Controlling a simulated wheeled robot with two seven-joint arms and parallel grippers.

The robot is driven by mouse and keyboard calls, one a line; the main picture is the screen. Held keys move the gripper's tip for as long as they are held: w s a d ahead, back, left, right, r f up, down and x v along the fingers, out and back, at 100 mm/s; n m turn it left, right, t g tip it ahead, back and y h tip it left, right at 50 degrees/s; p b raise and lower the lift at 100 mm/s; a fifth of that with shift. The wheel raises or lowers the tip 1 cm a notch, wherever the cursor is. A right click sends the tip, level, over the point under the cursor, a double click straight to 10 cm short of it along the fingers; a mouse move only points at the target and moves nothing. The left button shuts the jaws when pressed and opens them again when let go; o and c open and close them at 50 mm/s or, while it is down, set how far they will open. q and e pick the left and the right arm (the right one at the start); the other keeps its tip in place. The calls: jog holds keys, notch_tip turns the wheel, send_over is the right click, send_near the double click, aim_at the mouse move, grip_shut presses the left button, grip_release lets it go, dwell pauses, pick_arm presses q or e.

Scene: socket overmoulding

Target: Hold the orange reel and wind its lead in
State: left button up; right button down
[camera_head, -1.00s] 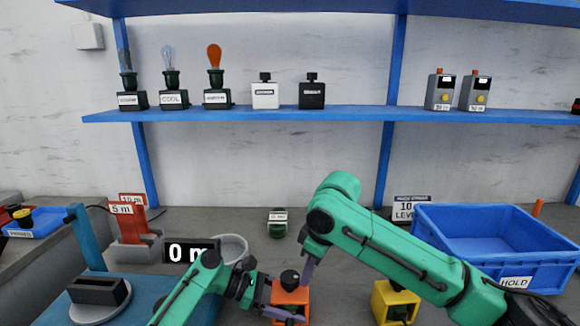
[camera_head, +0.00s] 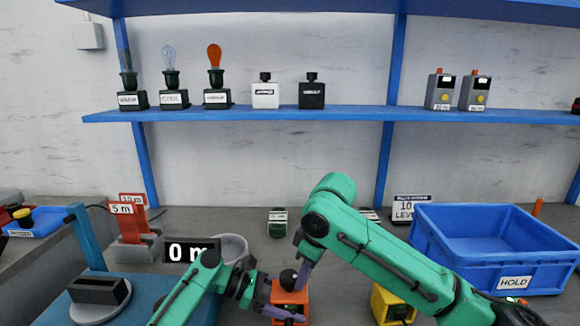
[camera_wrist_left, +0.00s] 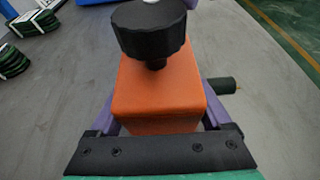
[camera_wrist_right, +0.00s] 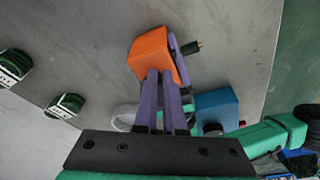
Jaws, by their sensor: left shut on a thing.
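The orange reel (camera_head: 290,299) with its black knob (camera_head: 289,279) stands at the bottom centre of the head view. My left gripper (camera_head: 287,314) is shut on the reel's body, one finger on each side. In the left wrist view the reel (camera_wrist_left: 158,90) sits between the fingers, its knob (camera_wrist_left: 150,30) on top. My right gripper (camera_head: 303,272) is at the knob, from the right. In the right wrist view its fingers (camera_wrist_right: 160,82) are close together over the reel (camera_wrist_right: 152,50); the knob is hidden there. A dark stub (camera_wrist_left: 222,86) shows beside the reel; I cannot tell if it is the lead.
A display (camera_head: 190,250) reads 0 m. A yellow block (camera_head: 392,303) stands right of the reel, partly behind my right arm. A blue crate marked HOLD (camera_head: 515,277) is at the right. A green reel-like thing (camera_head: 278,223) stands behind on the grey bench.

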jog(key=shift+s+a, duration=0.1)
jog(key=shift+a, duration=0.2)
jog(key=shift+s+d+r, duration=0.1)
jog(key=shift+s+d, duration=0.1)
jog(key=shift+d, duration=0.2)
jog(key=v, duration=0.4)
jog(key=a+v, duration=0.1)
jog(key=shift+w+d+r, duration=0.15)
jog(key=shift+w+r, duration=0.15)
jog(key=shift+r, duration=0.2)
jog(key=shift+w, duration=0.1)
jog(key=shift+w+d+f, duration=0.1)
jog(key=shift+w+f, duration=0.1)
jog(key=shift+f, duration=0.8)
jog(key=shift+w+d+f, duration=0.1)
jog(key=shift+w+f, duration=0.05)
jog(key=shift+f, duration=0.85)
jog(key=shift+w+d+f, duration=0.1)
jog(key=shift+w+f, duration=0.1)
jog(key=shift+f, duration=0.8)
jog(key=shift+w+a, duration=0.15)
jog(key=shift+a, duration=0.35)
jog(key=shift+a, duration=0.1)
